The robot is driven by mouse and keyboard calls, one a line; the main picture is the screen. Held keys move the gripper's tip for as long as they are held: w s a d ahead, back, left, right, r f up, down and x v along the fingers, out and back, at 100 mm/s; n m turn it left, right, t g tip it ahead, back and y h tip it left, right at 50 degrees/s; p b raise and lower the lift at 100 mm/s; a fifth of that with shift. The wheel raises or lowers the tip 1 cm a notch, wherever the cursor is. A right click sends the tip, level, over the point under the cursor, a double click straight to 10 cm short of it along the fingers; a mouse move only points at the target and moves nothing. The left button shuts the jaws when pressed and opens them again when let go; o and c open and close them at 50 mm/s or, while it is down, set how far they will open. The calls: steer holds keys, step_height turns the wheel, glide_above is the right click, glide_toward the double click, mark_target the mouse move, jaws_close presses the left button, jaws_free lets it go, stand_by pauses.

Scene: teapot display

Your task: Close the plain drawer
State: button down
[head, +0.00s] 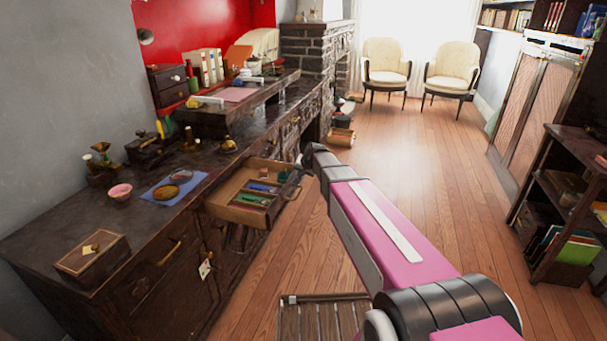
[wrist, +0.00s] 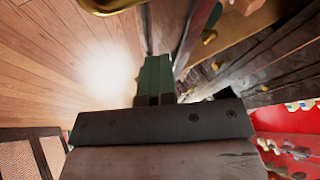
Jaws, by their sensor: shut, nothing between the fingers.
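One drawer (head: 232,211) of the long dark wooden counter is pulled out and stands open. It has a pale wooden inside and holds a tray with green, blue and red items. I take it for the plain drawer. My pink arm reaches over the floor to the drawer's outer front side. My gripper (wrist: 157,66) is shut and empty in the wrist view, with dark wood and brass fittings close to its fingertips.
A slatted wooden piece (head: 322,316) lies low in front. A bookshelf (head: 560,200) stands right. The floor (head: 420,150) between is clear.

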steer(key=w+a, duration=0.2)
steer(key=a, duration=0.5)
steer(key=w+a, duration=0.3)
steer(key=a, duration=0.4)
steer(key=w+a, duration=0.3)
steer(key=a, duration=0.5)
steer(key=shift+d, duration=0.1)
